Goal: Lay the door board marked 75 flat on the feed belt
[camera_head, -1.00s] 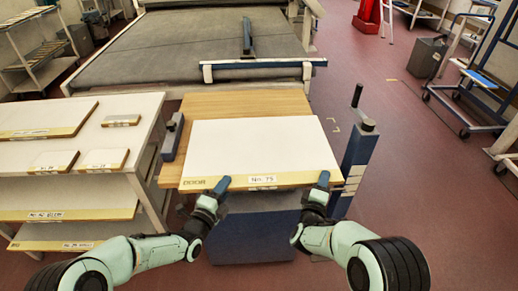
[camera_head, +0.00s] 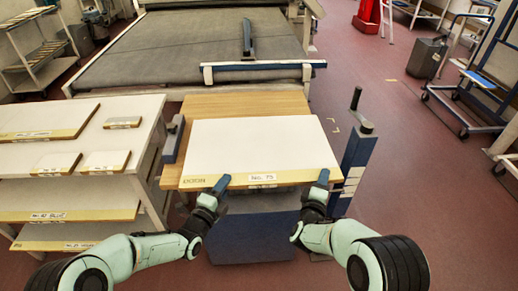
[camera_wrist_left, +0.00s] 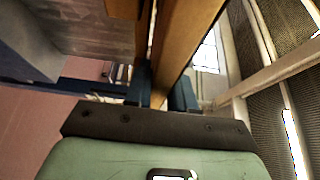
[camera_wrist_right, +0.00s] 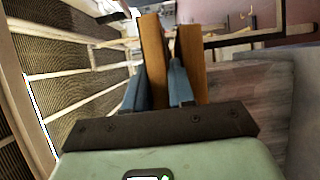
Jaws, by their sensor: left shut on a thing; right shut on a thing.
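The door board (camera_head: 265,145) is a white panel with a wooden edge labelled No. 75. It lies roughly level over a wooden tabletop (camera_head: 235,104), on the near side of the feed belt (camera_head: 190,42). My left gripper (camera_head: 221,184) is shut on its near edge, left of the label. My right gripper (camera_head: 322,178) is shut on the same edge near the right corner. The held edge shows between the fingers in the left wrist view (camera_wrist_left: 185,50) and the right wrist view (camera_wrist_right: 152,55). A narrow gap shows beside the tabletop edge (camera_wrist_right: 192,60).
A blue and white bar (camera_head: 262,66) crosses the belt's near end. Blue posts flank the tabletop, the right one (camera_head: 357,150) with a handle. A white rack (camera_head: 75,105) with other boards stands close on the left. A cart (camera_head: 470,95) stands at right; floor between is clear.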

